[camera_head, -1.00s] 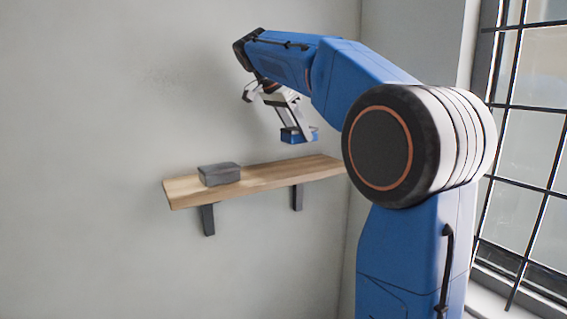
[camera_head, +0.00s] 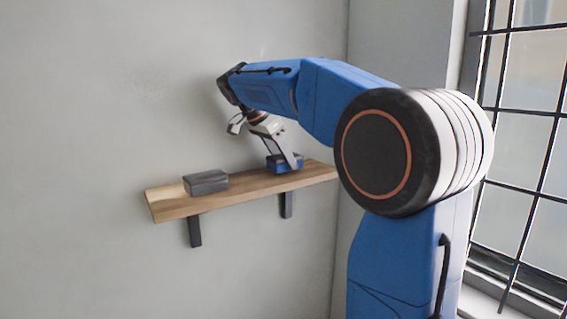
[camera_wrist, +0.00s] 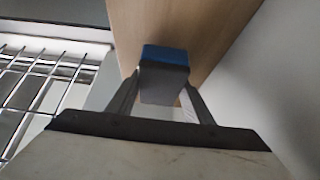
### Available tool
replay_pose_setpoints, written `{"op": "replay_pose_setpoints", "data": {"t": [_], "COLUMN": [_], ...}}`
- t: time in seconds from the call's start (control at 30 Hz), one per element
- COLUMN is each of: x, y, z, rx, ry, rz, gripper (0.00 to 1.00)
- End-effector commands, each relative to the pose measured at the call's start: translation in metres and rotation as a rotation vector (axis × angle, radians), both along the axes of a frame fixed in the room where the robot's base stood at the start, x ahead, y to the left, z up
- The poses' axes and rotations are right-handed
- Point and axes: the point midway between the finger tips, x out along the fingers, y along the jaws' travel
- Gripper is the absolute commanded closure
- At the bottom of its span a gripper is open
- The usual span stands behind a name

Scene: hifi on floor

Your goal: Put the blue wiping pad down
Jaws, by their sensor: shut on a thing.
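The blue wiping pad (camera_head: 284,164) is in my gripper (camera_head: 285,158) at the right part of the wooden shelf (camera_head: 240,190). My gripper is shut on it. The pad sits at the shelf's top surface; I cannot tell whether it rests on it or hangs just above. In the wrist view the pad shows a blue top edge and a grey face (camera_wrist: 165,72) between the two dark fingers (camera_wrist: 163,98), with the wooden board (camera_wrist: 185,25) behind it.
A dark grey box (camera_head: 206,182) stands on the shelf left of the pad, with bare wood between them. The shelf is fixed to a grey wall by two dark brackets (camera_head: 195,231). A barred window (camera_head: 525,140) is at the right.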

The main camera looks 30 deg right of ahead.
Motion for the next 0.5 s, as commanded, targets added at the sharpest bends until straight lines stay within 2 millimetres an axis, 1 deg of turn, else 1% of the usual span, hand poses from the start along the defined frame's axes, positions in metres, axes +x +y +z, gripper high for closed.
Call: {"op": "replay_pose_setpoints", "data": {"t": [0.03,0.1,0.47,0.5], "x": [-0.0003,-0.0004,0.0,0.0001], "y": [0.0001,0.0001,0.0,0.0], "z": [-0.0062,-0.0112,-0.0141,-0.0143], "rx": [0.0,0.0,0.0,0.0], "ry": [0.001,0.001,0.001,-0.001], "rz": [0.001,0.0,0.001,0.001], "gripper": [0.79,0.79,0.79,0.49]}}
